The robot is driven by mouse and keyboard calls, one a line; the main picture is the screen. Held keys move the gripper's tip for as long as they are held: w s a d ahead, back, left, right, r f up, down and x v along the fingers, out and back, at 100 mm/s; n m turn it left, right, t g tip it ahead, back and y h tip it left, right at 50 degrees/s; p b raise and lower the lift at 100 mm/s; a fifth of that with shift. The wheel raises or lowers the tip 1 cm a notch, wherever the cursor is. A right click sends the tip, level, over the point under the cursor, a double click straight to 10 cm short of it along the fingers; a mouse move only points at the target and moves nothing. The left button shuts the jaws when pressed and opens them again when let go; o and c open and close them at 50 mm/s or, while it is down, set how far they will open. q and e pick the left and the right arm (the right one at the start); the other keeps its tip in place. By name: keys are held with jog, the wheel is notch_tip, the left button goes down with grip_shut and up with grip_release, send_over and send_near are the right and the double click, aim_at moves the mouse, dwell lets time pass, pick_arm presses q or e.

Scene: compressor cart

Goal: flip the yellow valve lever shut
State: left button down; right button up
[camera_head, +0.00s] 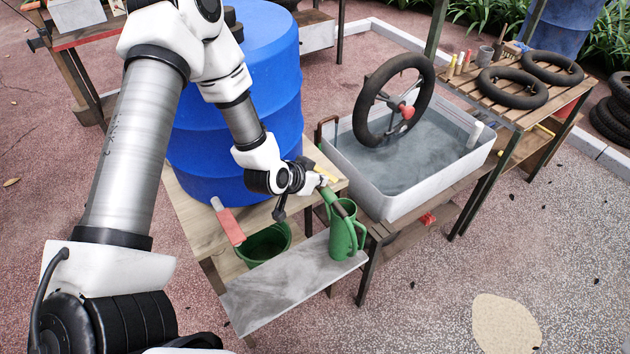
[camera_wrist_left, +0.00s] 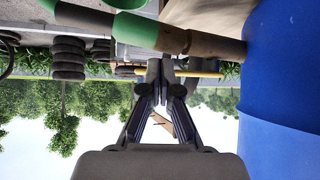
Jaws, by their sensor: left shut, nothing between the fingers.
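The yellow valve lever (camera_head: 327,174) shows as a small strip just beyond my left gripper (camera_head: 312,181) in the head view, largely hidden by it. In the left wrist view the yellow lever (camera_wrist_left: 200,74) is a long bar, about parallel to a brown and green pipe (camera_wrist_left: 205,45) that meets the blue barrel (camera_wrist_left: 285,75). My left gripper (camera_wrist_left: 160,70) is shut and empty, its fingertips overlapping the lever in that view. I cannot tell whether they touch it. My right gripper is not in view.
The blue barrel (camera_head: 270,60) stands on a wooden stand. A green watering can (camera_head: 343,238) on a grey shelf (camera_head: 290,280) and a green bucket (camera_head: 265,243) are below the gripper. A water tub (camera_head: 400,205) with a wheel (camera_head: 365,110) stands to the right.

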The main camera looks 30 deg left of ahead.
aim_at(333, 177)
pick_arm(q)
jog(key=w+n+y, duration=0.1)
jog(key=d+n+y+b, duration=0.1)
jog(key=shift+w+n, duration=0.4)
jog(key=shift+w+d+n+y, duration=0.3)
jog(key=shift+w+n+y, duration=0.3)
jog(key=shift+n+y, duration=0.35)
jog(key=shift+w+r+n+g+y, duration=0.15)
jog(key=shift+w+n+g+y, duration=0.2)
jog(key=shift+n, duration=0.1)
jog(key=shift+w+a+n+g+y+p, duration=0.35)
jog(key=shift+w+n+y+p, duration=0.3)
jog(key=shift+w+n, duration=0.25)
jog(key=shift+w+a+n+g+y+p, duration=0.25)
jog(key=shift+w+n+g+y+p, duration=0.2)
jog(key=shift+w+n+p, duration=0.4)
jog(key=shift+w+a+n+g+y+p, duration=0.35)
jog(key=shift+w+n+y+p, duration=0.35)
jog(key=shift+w, duration=0.3)
jog(key=shift+a, duration=0.1)
